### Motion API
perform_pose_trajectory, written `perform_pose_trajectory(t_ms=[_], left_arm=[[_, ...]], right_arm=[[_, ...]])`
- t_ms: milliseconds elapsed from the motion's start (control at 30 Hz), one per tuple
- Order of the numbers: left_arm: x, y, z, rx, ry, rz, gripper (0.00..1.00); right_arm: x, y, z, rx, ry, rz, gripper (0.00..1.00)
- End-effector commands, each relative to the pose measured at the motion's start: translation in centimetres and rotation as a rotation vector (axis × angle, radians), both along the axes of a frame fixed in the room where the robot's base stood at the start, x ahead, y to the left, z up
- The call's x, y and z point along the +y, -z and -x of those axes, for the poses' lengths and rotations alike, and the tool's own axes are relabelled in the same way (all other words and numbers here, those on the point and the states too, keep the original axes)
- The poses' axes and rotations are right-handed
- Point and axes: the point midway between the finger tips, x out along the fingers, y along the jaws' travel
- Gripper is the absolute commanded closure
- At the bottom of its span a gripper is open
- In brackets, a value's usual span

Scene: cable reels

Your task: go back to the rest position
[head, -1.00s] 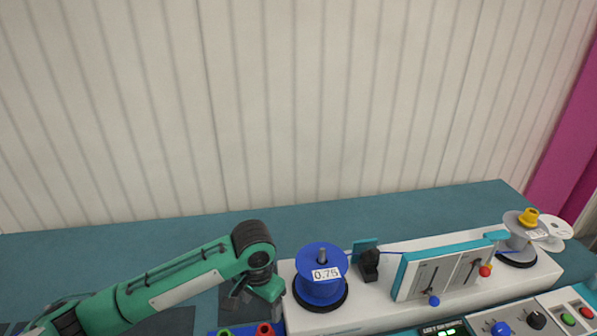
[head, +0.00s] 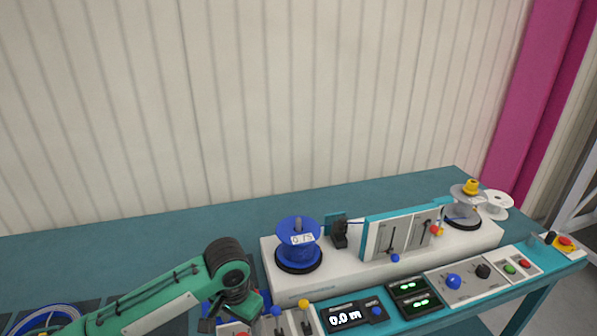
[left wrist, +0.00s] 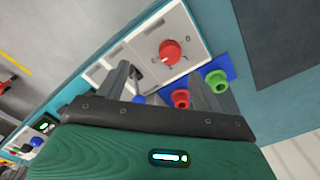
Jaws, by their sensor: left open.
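My left arm comes in from the left in the head view, with its gripper (head: 212,318) low at the picture's bottom edge, in front of the white reel machine (head: 385,262). In the left wrist view my left gripper (left wrist: 165,88) is open, with its two fingers apart and nothing held between them. Beyond the fingers are a white panel with a red knob (left wrist: 170,52), and a red ring (left wrist: 181,98) and green ring (left wrist: 217,81) on a blue plate. My right gripper is not in view.
A blue reel labelled 0.75 (head: 297,245) stands on the machine's left end. A clear reel with a yellow cap (head: 464,208) is at its right end. A display reading 0.0 m (head: 345,317) and control panels line the front. The back of the teal table (head: 150,235) is clear.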

Motion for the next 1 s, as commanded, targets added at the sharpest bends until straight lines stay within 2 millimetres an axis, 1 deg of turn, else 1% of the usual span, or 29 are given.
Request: perform_pose_trajectory(t_ms=[100, 167, 367, 467, 567, 700, 867, 1000], left_arm=[[-0.7, 0.5, 0.7, -0.005, 0.012, 0.024, 0.32], [-1.1, 0.8, 1.0, -0.010, 0.020, 0.037, 0.32], [-2.2, 1.6, 2.3, -0.027, 0.041, 0.087, 0.32], [-2.9, 2.1, 3.1, -0.040, 0.049, 0.119, 0.32], [-3.6, 2.7, 4.1, -0.056, 0.055, 0.156, 0.32], [-4.6, 3.6, 6.0, -0.090, 0.054, 0.225, 0.32], [-4.7, 4.6, 8.1, -0.140, 0.021, 0.290, 0.32], [-3.9, 5.3, 10.0, -0.183, -0.027, 0.322, 0.32]], right_arm=[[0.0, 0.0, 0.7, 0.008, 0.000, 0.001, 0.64], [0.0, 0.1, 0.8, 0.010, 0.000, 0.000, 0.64], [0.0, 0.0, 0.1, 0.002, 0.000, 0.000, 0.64], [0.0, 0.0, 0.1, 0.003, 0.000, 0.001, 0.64], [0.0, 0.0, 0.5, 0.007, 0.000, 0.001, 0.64], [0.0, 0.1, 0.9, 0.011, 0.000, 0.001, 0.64], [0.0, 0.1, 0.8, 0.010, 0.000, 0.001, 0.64], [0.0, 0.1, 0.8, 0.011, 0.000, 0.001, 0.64]])
